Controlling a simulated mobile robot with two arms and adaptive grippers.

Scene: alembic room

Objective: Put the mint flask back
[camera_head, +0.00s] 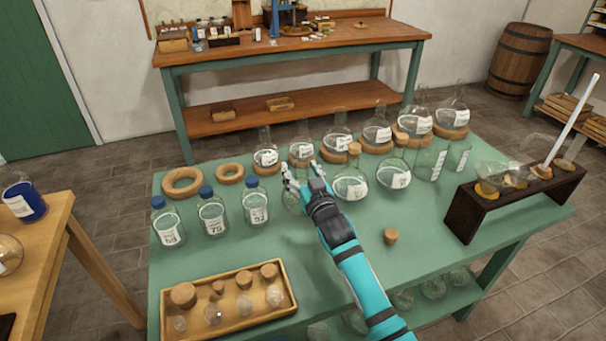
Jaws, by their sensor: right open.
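Several clear round flasks with white labels stand on cork rings along the back of the green table, such as one flask (266,157). The labels are too small to read, so I cannot tell which flask is the mint one. Two flasks stand off the rings: one (350,187) just right of my gripper and another (394,178) further right. Two empty cork rings (182,182) (230,173) lie at the back left. My right gripper (303,175) is open over the middle of the table; clear glass shows behind it, partly hidden. My left gripper is out of view.
Blue-capped bottles (212,213) stand at the left. A wooden tray (228,325) with corks and glass balls lies at the front left. A loose cork (391,236) lies right of my arm. A dark rack (465,215) stands at the right. The front right tabletop is clear.

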